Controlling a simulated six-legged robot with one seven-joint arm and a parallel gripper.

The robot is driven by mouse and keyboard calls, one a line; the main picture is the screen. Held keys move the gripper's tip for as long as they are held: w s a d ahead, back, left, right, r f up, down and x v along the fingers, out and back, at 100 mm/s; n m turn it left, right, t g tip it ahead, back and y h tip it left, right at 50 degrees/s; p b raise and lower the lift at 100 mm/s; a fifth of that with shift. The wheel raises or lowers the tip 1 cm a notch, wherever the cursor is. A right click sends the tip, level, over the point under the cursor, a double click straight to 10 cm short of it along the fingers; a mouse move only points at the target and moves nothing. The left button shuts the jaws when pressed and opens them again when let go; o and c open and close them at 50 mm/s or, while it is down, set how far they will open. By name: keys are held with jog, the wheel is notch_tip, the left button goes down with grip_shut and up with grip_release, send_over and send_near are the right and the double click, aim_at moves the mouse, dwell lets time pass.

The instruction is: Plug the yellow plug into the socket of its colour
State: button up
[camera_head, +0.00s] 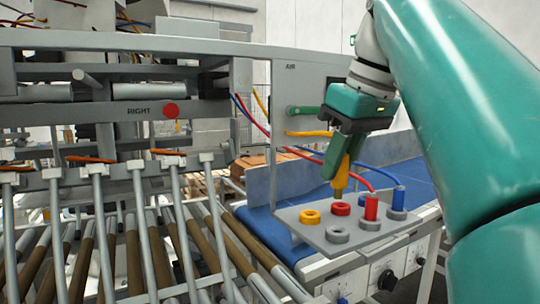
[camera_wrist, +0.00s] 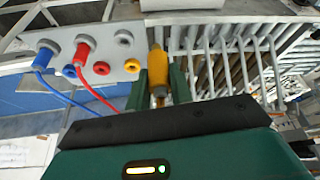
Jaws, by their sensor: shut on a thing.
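My gripper (camera_head: 343,160) is shut on the yellow plug (camera_head: 341,180), which points down, slightly tilted, over the socket plate (camera_head: 385,240). The plug and the fingers also show in the wrist view (camera_wrist: 157,70). In the head view the plug's tip appears just above the red ring socket (camera_head: 340,209); the exact gap is unclear. The yellow ring socket (camera_head: 311,217) is empty, to the left of the tip. It also shows in the wrist view (camera_wrist: 132,66), left of the plug.
A red plug (camera_head: 371,207) and a blue plug (camera_head: 398,198) stand in grey sockets on the plate. An empty grey socket (camera_head: 337,235) is at the front. Red and blue hoses trail from the AIR panel (camera_head: 300,85). Rollers (camera_head: 165,240) lie left; a blue belt (camera_head: 280,232) runs behind.

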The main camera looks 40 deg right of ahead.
jog(key=w+d+f, duration=0.2)
jog(key=w+d, duration=0.3)
jog(key=w, duration=0.1)
jog(key=w+d+f, duration=0.3)
jog(key=w+d, duration=0.2)
jog(key=w, duration=0.2)
jog(key=shift+w+f, duration=0.2)
jog(key=shift+f, duration=0.1)
dwell(1.3)
jog(key=shift+f, duration=2.55)
dwell(2.6)
